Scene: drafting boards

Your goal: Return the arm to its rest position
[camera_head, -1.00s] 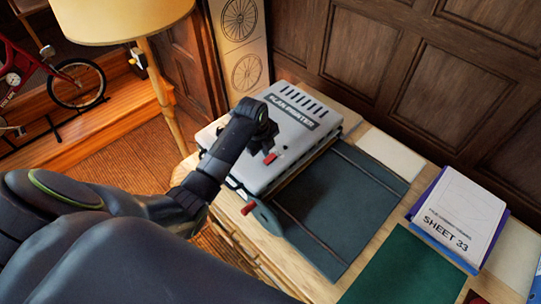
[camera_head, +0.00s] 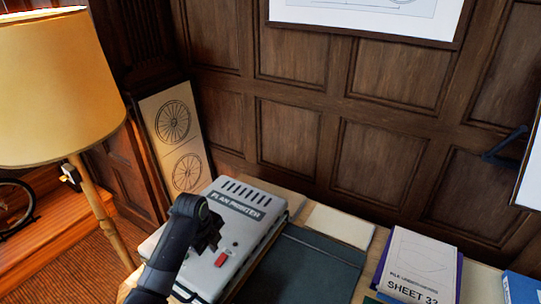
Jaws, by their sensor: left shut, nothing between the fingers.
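My left arm comes up from the bottom edge, dark grey and black. My left gripper (camera_head: 210,238) is at its end, in front of the grey plan printer (camera_head: 246,203). It is shut and empty. The arm and gripper hide part of the printer's near left side; I cannot tell whether the gripper touches it. The printer has a slotted top, a dark label and a red switch (camera_head: 221,259) just right of the gripper. My right gripper is out of view.
A dark mat (camera_head: 305,268) lies right of the printer, with a pale pad (camera_head: 341,225) behind it. A white "SHEET 33" box (camera_head: 420,262) stands farther right. A floor lamp (camera_head: 60,90) is at the left. A panelled wall (camera_head: 385,165) closes the back.

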